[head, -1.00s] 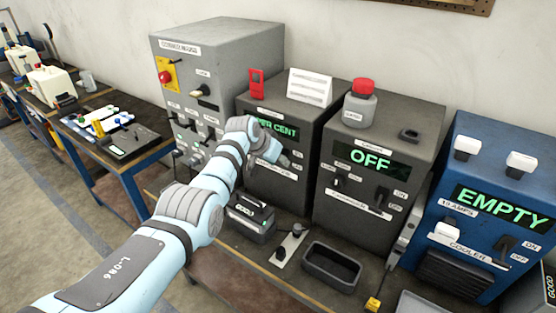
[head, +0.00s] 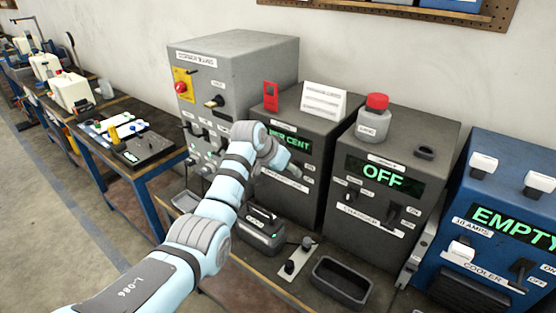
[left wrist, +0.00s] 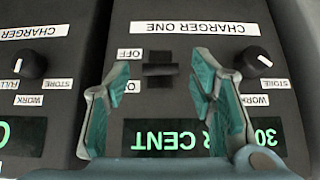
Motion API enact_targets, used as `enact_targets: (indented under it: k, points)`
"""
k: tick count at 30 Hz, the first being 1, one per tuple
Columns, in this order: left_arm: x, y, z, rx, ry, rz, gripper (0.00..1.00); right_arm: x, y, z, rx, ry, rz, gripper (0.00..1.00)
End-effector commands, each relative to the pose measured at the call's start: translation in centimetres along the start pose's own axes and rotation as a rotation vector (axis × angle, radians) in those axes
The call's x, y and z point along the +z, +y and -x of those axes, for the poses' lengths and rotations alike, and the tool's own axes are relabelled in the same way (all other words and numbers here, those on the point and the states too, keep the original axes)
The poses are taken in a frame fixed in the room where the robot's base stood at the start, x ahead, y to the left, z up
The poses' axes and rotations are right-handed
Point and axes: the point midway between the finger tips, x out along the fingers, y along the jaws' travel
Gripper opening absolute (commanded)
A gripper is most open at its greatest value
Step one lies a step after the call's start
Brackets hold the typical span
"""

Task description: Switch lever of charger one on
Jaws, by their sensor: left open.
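Charger one (head: 309,115) is a dark grey box with a green display ending in "PER CENT". In the left wrist view, the "CHARGER ONE" label (left wrist: 188,28) appears upside down. Its black lever (left wrist: 160,69) sits beside the OFF and ON labels, at about the height between them; its exact setting is unclear. My left gripper (head: 292,172) is in front of the charger's face. Its open, empty teal-padded fingers (left wrist: 163,82) are on either side of the lever in that view; no contact is visible. In the head view the arm hides the lever. My right gripper is not in view.
A similar dark charger (head: 390,190) showing OFF stands to the right, then a blue unit (head: 505,215) showing EMPTY. A grey cabinet (head: 235,70) stands to the left. A battery-like block (head: 262,230) and a dark tray (head: 341,283) lie on the bench below.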

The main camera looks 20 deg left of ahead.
Motion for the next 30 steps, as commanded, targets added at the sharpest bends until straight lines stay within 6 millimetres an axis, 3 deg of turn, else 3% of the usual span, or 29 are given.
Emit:
enact_targets:
  k: [6, 9, 13, 24, 26, 28, 29, 30]
  points:
    - [-0.1, -0.1, 5.9, -0.003, 0.004, -0.002, 0.50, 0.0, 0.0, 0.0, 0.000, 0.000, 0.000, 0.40]
    - [-0.1, 0.0, 7.6, -0.002, 0.004, -0.001, 0.50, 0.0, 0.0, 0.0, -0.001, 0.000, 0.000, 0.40]
    - [-0.1, 0.0, 8.4, -0.002, 0.002, -0.002, 0.50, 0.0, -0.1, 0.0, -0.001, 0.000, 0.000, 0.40]
    - [0.1, 0.0, 8.2, -0.002, -0.001, 0.000, 0.50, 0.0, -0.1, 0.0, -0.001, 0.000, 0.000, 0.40]
    - [1.3, 0.0, 7.6, -0.006, -0.011, 0.006, 0.50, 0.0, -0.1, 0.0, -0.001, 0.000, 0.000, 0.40]
    - [4.4, 0.2, 6.1, -0.018, -0.037, 0.023, 0.50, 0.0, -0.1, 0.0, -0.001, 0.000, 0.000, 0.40]
    - [6.4, 0.3, 5.3, -0.027, -0.054, 0.033, 0.50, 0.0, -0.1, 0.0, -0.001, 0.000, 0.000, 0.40]
    - [9.6, 0.5, 4.2, -0.041, -0.080, 0.048, 0.50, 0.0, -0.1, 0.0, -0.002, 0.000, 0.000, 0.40]
